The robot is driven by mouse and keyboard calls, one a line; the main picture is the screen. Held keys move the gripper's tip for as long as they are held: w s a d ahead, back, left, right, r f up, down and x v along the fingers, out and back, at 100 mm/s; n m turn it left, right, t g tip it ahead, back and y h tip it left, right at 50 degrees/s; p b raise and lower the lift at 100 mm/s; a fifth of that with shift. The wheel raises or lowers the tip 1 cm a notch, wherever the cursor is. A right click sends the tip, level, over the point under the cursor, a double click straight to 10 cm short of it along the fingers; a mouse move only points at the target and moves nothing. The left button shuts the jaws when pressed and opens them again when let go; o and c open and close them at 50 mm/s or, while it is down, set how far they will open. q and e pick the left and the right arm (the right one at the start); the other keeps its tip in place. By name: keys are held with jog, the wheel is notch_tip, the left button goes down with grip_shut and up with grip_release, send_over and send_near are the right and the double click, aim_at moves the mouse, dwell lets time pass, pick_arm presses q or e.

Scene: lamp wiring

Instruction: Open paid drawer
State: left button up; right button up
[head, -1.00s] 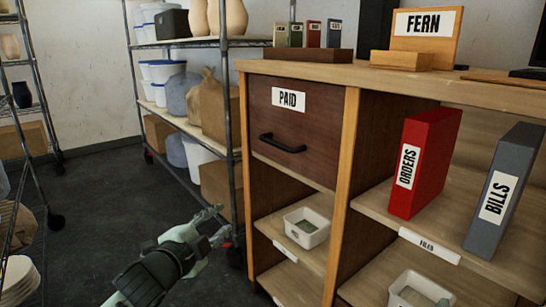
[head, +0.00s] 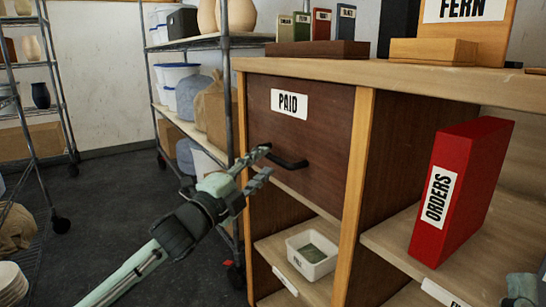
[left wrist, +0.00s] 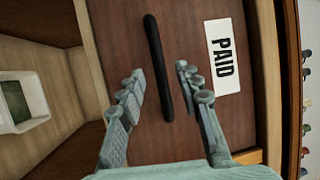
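The dark brown paid drawer (head: 325,126) is closed, with a white PAID label (head: 289,104) on its front. Its black bar handle (head: 289,163) sits low on the front. The PAID label (left wrist: 223,57) shows beyond the right finger there. A piece of my right gripper (head: 522,290) may show at the lower right edge, too cut off to read.
Below the drawer, a white bin (head: 312,255) stands on an open shelf. A red ORDERS binder (head: 462,190) stands in the right compartment. A wire rack (head: 228,100) with tubs and bags stands close behind my left arm.

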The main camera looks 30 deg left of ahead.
aim_at(269, 158)
pick_arm(q)
jog(key=shift+w+r, duration=0.2)
jog(key=shift+w, duration=0.9)
jog(key=shift+w+r, duration=0.15)
jog(key=shift+w, duration=0.9)
grip_shut()
